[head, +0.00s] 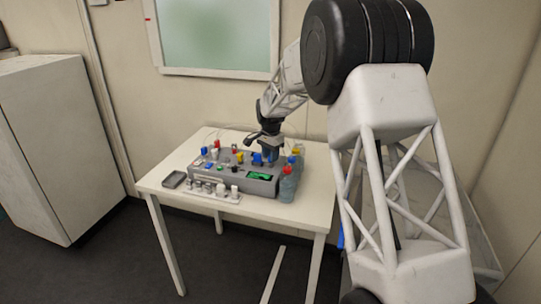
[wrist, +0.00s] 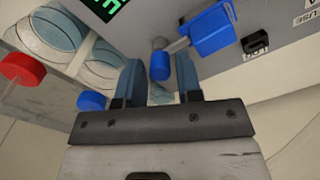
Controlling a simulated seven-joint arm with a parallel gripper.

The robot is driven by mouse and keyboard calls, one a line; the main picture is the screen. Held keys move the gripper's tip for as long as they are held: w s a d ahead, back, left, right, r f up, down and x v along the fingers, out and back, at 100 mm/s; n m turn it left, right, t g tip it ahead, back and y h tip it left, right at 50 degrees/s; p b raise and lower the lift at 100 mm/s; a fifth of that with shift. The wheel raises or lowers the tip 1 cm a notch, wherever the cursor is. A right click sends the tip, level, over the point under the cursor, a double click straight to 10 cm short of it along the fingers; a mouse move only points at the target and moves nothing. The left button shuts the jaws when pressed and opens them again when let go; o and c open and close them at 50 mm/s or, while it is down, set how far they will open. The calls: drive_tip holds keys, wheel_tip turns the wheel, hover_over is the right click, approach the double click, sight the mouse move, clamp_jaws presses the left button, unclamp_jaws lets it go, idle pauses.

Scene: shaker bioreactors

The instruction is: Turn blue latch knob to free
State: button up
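In the wrist view, a blue block (wrist: 205,32) on the grey device panel has a short grey arm reaching left to a small blue cylindrical knob (wrist: 160,66). My gripper (wrist: 158,70) is open, with one finger on each side of this knob. I cannot tell whether either finger touches it. In the head view, my gripper (head: 269,154) points down over the right part of the grey device (head: 218,172). A blue part (head: 257,159) shows just left of it. The fingertips are too small to make out there.
The device stands on a white table (head: 155,183). Bottles with coloured caps (head: 288,186) stand at its right end. A row of small vessels (head: 220,189) is in front, and a dark tray (head: 173,180) lies at the left. A green display (head: 259,176) is on the device.

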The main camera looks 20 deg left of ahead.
clamp_jaws()
